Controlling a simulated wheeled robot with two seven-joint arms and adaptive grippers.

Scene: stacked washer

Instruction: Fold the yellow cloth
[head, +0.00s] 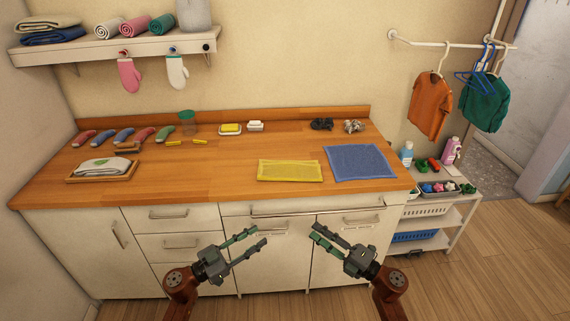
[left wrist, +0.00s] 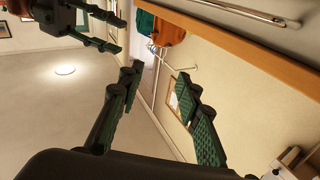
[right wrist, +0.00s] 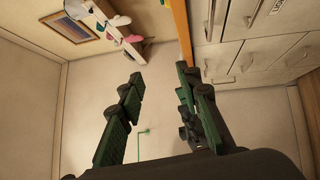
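The yellow cloth (head: 290,171) lies flat on the wooden counter, right of centre near the front edge. It looks like a wide, short rectangle; I cannot tell whether it has several layers. My left gripper (head: 262,236) is open and empty in front of the cabinet drawers, below the counter edge. Its spread fingers also show in the left wrist view (left wrist: 160,80). My right gripper (head: 315,233) is open and empty, also in front of the cabinet and below the cloth. Its spread fingers show in the right wrist view (right wrist: 157,72). Neither gripper touches the cloth.
A blue cloth (head: 360,162) lies just right of the yellow one. A wooden tray (head: 73,179) with a folded white cloth stands at the left. Socks (head: 124,135), a soap dish (head: 230,133) and small items line the back. The counter's left-centre front is clear.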

